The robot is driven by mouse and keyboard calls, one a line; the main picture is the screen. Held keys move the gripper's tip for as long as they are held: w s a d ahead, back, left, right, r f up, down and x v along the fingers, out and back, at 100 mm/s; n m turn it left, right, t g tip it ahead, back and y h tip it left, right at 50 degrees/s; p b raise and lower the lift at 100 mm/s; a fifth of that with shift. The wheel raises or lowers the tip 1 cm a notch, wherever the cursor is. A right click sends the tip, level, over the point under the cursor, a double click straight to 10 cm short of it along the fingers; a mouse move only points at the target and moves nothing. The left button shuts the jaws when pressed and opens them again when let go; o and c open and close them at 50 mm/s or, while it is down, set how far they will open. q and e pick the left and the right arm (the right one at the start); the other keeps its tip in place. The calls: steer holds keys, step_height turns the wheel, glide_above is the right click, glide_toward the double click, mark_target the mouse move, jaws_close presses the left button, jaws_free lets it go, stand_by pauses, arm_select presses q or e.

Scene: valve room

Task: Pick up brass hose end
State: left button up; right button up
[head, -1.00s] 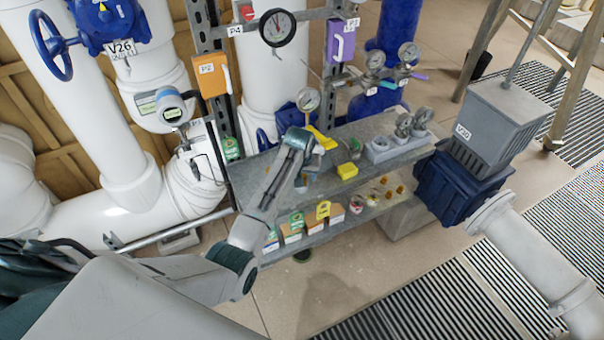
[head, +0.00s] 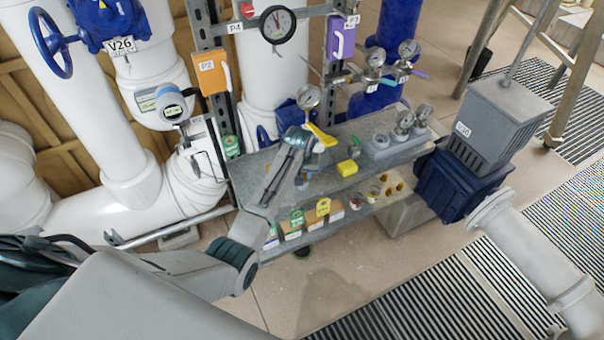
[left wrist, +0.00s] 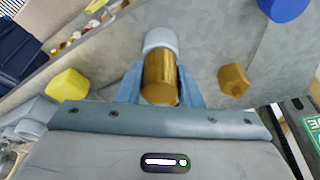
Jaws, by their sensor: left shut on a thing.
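My left gripper (left wrist: 160,88) shows its two blue fingers closed on the sides of a brass cylinder, the brass hose end (left wrist: 159,78). A pale grey round part shows at the far end of the brass piece; I cannot tell if it is joined to it. In the head view my left gripper (head: 303,180) is over the upper grey shelf (head: 330,195), and the hose end is too small or hidden to make out. A second brass piece (left wrist: 234,80) stands on the shelf beside the held one, apart from the fingers. My right gripper is not in view.
A yellow block (head: 347,168) and a grey block with round fittings (head: 388,144) sit right on the shelf. The lower shelf (head: 330,222) holds tagged boxes (head: 323,207) and small parts. A gauge (head: 308,97) with a yellow lever stands close behind my gripper. Blue valve V26 (head: 110,20) is upper left.

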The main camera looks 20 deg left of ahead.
arm_select(q)
steer(key=shift+w+r+b, duration=0.1)
steer(key=shift+r+b, duration=0.35)
steer(key=shift+r, duration=0.1)
steer(key=shift+b+v, duration=0.8)
steer(key=shift+v, duration=0.25)
steer(key=s+d+r+b, duration=0.1)
steer(key=s+d+b, duration=0.1)
steer(key=s, duration=0.5)
steer(key=s+d+b, duration=0.2)
steer(key=s+d, duration=0.2)
steer(key=s, duration=0.3)
steer(key=shift+s+r+b, duration=0.25)
steer(key=shift+r+b, duration=0.05)
steer(key=shift+r, duration=0.1)
steer(key=shift+o, duration=1.1)
steer(key=shift+c, duration=0.8)
